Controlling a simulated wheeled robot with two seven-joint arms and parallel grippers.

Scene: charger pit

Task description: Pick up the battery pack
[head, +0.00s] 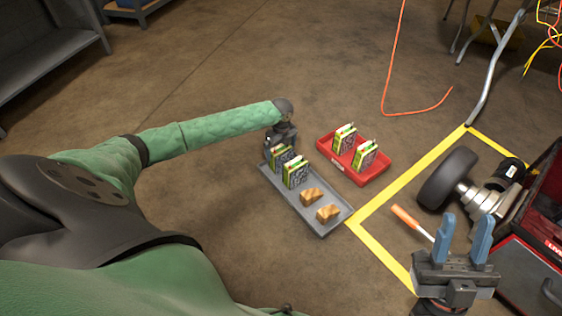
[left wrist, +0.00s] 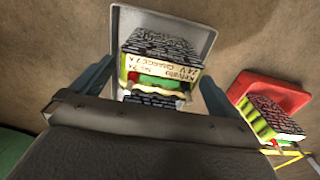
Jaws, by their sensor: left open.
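Two green-and-black battery packs, one nearer my gripper (head: 281,157) and one beside it (head: 296,173), stand in the left part of a grey tray (head: 312,223) on the floor. My left gripper (left wrist: 151,85) is open, just above that end of the tray. In the left wrist view a battery pack (left wrist: 160,62) with a handwritten pale label shows between and beyond the blue fingers; a second pack top (left wrist: 150,99) is partly hidden by the gripper body. I cannot tell contact. My right gripper (head: 465,235) is open and empty at the lower right.
Two wooden-looking blocks (head: 312,197) (head: 328,213) lie in the grey tray. A red tray (head: 338,164) with two similar packs (head: 345,138) (head: 365,155) stands alongside. Yellow tape (head: 396,185), a wheel (head: 447,177), an orange-handled tool (head: 405,217) and a red box (head: 530,262) are right.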

